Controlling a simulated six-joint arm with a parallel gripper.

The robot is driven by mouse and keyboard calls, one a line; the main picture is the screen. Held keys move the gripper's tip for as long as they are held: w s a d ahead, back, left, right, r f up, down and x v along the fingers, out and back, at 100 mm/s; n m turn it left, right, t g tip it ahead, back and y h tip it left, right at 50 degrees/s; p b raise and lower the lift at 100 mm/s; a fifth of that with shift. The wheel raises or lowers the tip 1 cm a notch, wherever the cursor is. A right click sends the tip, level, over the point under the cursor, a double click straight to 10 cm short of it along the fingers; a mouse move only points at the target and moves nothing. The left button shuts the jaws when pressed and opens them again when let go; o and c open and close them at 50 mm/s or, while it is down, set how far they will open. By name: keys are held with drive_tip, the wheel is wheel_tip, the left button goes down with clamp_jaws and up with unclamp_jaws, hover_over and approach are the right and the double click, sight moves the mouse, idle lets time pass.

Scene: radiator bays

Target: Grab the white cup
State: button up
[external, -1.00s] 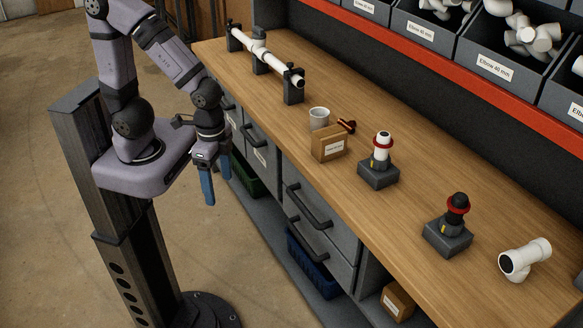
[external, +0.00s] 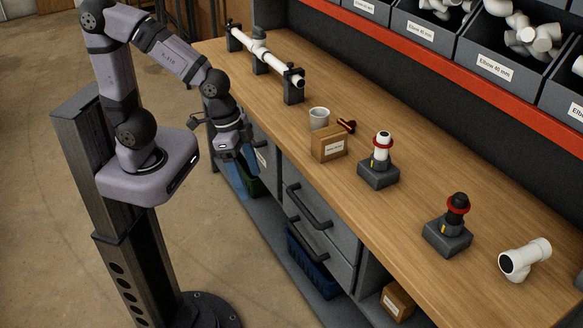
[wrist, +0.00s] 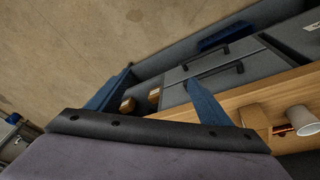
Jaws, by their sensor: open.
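The white cup (external: 319,118) stands upright on the wooden workbench (external: 390,215), right behind a small cardboard box (external: 329,145). In the wrist view the cup (wrist: 302,121) shows at the right edge, beside the box (wrist: 254,119). My gripper (external: 238,172) is off the bench's front edge, left of the cup and apart from it. Its blue fingers are spread with nothing between them; they also show wide apart in the wrist view (wrist: 158,92).
A brown and dark object (external: 347,126) lies right of the cup. A white pipe on clamps (external: 266,57) runs along the bench's far left. Two grey stands with fittings (external: 378,172) and a white pipe tee (external: 525,259) are to the right. Bins line the back.

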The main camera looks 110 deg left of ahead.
drive_tip(key=w+a+f+n+t+y+b, duration=0.25)
drive_tip(key=w+a+t+b, duration=0.2)
drive_tip(key=w+a, duration=0.4)
drive_tip(key=a+n+t+y+b, duration=0.1)
drive_tip(key=a+n+y+b, duration=0.1)
drive_tip(key=a, duration=0.5)
drive_tip(key=w+a+r+n+y+b, duration=0.1)
drive_tip(key=a+n+y+b, duration=0.1)
drive_tip(key=a, duration=0.5)
drive_tip(key=a+r+n+t+y+b, duration=0.1)
drive_tip(key=a+y+b, duration=0.3)
drive_tip(key=a, duration=0.4)
drive_tip(key=shift+w+r+n+t+y+b, duration=0.1)
drive_tip(key=shift+w+n+t+y+b, duration=0.2)
drive_tip(key=shift+n+b, duration=0.2)
drive_tip(key=s+a+r+n+g+y+b, duration=0.1)
drive_tip(key=s+a+n+g+y+b, duration=0.2)
drive_tip(key=s+a+y, duration=0.5)
drive_tip(key=h, duration=0.3)
approach(313, 123)
drive_tip(key=a, duration=0.1)
drive_tip(key=w+a, duration=0.1)
drive_tip(key=a, duration=0.1)
drive_tip(key=shift+w+a+f+t, duration=0.25)
drive_tip(key=shift+a+t, duration=0.05)
drive_tip(key=shift+t, duration=0.05)
drive_tip(key=shift+p+x, duration=0.95)
drive_tip(key=shift+x, duration=2.7)
drive_tip(key=shift+r, duration=0.1)
drive_tip(key=c, duration=1.1)
